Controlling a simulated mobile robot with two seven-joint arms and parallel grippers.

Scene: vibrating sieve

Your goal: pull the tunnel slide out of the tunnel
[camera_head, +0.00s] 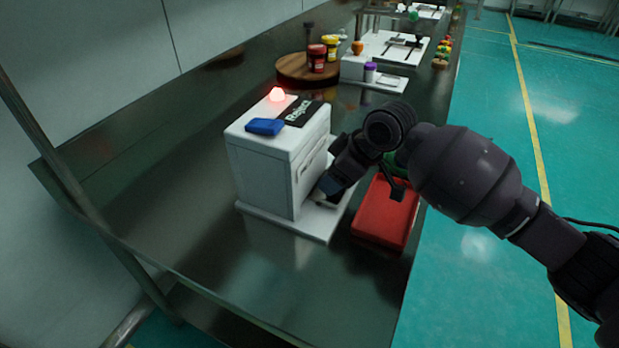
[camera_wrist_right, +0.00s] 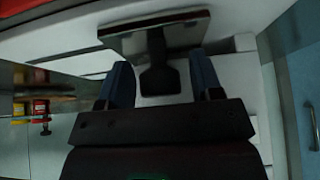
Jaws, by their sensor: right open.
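The tunnel is a white box-shaped housing (camera_head: 265,170) on a white base plate, standing on the dark table in the head view. My right gripper (camera_head: 326,190) is low at its right face, and my arm hides part of that face. In the right wrist view, a flat pale plate with a dark handle (camera_wrist_right: 158,78), which looks like the tunnel slide (camera_wrist_right: 130,40), shows ahead. My right gripper (camera_wrist_right: 163,72) is open, with one blue finger on each side of the handle. Whether the fingers touch it I cannot tell. My left gripper is not in view.
A red box (camera_head: 385,212) stands right of the tunnel, close under my arm. A blue block (camera_head: 265,126), a red lamp (camera_head: 277,95) and a "Reject" sign are on the housing's top. A round wooden board (camera_head: 293,72) with jars stands behind. The table's left front is clear.

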